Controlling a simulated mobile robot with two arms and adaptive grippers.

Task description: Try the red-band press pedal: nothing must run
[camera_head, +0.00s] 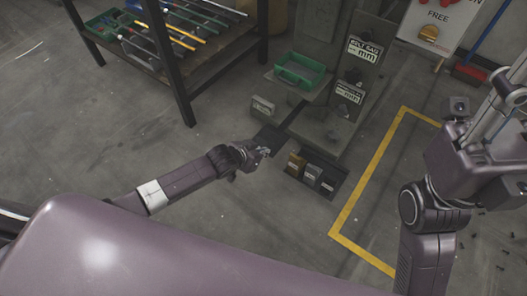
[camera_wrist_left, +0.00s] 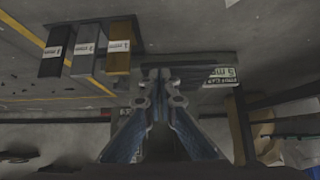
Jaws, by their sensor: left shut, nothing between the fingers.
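My left gripper (camera_head: 264,152) is shut and empty, low over the floor at the press's front left. It is at the near edge of a dark flat plate (camera_head: 271,138), which looks like the pedal. I cannot tell whether it touches. In the left wrist view my shut fingertips (camera_wrist_left: 165,74) meet in front of a dark surface, with an upside-down sign (camera_wrist_left: 219,77) beside it. The grey press (camera_head: 325,125) carries white "mm" signs. I make out no red band on it.
Three small labelled boxes, one brown (camera_head: 296,164), stand on a dark mat right of my gripper. A green bin (camera_head: 299,71) sits on the press's left side. A tool rack (camera_head: 186,106) stands upper left. Yellow floor lines (camera_head: 371,165) lie right; left floor is clear.

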